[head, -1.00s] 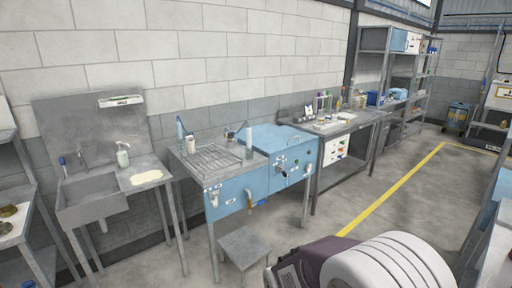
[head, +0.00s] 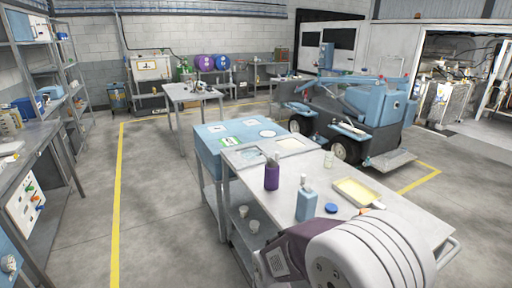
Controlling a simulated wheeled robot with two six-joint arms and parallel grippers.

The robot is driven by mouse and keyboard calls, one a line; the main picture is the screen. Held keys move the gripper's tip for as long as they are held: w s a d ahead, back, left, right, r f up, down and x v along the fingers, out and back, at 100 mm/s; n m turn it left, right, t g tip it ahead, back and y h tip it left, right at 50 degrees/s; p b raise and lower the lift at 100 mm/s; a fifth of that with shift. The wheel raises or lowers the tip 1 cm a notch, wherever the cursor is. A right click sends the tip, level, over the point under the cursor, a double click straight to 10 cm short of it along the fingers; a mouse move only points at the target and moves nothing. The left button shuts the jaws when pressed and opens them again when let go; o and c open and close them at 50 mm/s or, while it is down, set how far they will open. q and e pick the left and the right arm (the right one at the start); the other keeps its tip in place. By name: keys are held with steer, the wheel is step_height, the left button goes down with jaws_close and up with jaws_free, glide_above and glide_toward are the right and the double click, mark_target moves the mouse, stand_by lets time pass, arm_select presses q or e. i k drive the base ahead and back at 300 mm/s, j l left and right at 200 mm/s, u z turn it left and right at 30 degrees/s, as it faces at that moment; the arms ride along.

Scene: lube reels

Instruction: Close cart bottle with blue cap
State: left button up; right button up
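A light blue bottle (head: 306,205) stands upright on the metal top of a cart (head: 290,185) in the head view. Its neck is narrow and greyish; whether it is open is too small to tell. A round blue cap (head: 331,208) lies flat on the cart top just right of the bottle, apart from it. Neither gripper is in view; only a white and dark rounded part of my body shows at the bottom right, hiding the cart's near side.
A blue cabinet (head: 207,160) adjoins the cart at left. A blue wheeled machine (head: 365,115) stands behind. Open floor (head: 160,220) lies left.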

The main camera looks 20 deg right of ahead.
mark_target(329, 160)
steer(key=i+z, duration=0.45)
steer(key=i+j+z, duration=0.2)
steer(key=z, duration=0.25)
steer(key=i+j+z, duration=0.3)
steer(key=z, duration=0.2)
steer(key=i+j+z, duration=0.25)
steer(key=j+z, duration=0.2)
